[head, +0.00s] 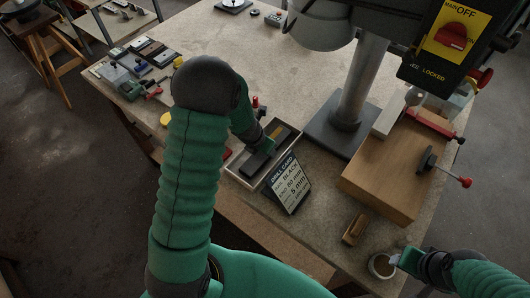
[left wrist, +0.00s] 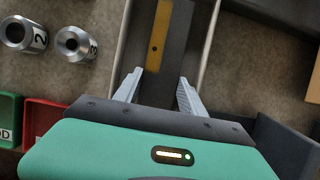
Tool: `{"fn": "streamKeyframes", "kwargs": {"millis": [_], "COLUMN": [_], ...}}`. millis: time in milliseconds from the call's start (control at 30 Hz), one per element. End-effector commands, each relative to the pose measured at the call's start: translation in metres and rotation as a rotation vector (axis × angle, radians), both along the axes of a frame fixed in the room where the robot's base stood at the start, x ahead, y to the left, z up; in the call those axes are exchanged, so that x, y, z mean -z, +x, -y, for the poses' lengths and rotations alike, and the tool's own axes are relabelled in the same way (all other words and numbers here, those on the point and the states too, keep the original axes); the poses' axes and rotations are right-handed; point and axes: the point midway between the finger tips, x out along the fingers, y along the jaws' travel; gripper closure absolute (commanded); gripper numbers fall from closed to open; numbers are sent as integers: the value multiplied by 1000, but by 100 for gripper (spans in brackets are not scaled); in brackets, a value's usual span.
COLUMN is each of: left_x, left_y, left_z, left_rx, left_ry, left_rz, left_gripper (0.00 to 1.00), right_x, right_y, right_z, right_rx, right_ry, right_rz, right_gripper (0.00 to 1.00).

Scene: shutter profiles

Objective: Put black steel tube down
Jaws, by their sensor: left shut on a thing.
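My left gripper (left wrist: 158,88) is shut on the black steel tube (left wrist: 155,92), a dark bar between its two grey fingers. A yellow-brown strip with a small hole (left wrist: 160,35) shows along the bar ahead of the fingers. The bar lies between the pale walls of a narrow tray (left wrist: 209,45); I cannot tell whether it touches the bottom. In the head view the left gripper (head: 268,148) is down at the pale-rimmed tray (head: 238,176), partly hidden by my arm. My right gripper (head: 402,258) is beside a small round cup; its fingers are not clear.
A drill card (head: 289,184) stands right in front of the tray. The drill press column (head: 362,85), a wooden block (head: 385,178) and a brush (head: 354,229) are to the right. The cup (head: 382,266) is at the front edge.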

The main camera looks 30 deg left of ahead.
Motion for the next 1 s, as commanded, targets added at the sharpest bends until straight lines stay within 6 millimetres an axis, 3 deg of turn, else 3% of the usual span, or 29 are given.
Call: {"fn": "streamKeyframes", "kwargs": {"millis": [333,367,500,1000], "left_x": [5,5,5,4], "left_y": [0,-1,0,0], "left_z": [-2,-2,-2,-2], "left_rx": [0,-1,-2,-1], "left_ry": [1,0,1,0], "left_rz": [3,1,1,1], "left_gripper": [100,51,33,30], "right_x": [4,4,3,3], "right_y": [0,0,0,0], "right_z": [0,0,0,0], "right_rx": [0,0,0,0], "right_ry": [0,0,0,0], "right_rz": [1,1,1,1], "right_gripper": [53,53,53,53]}}
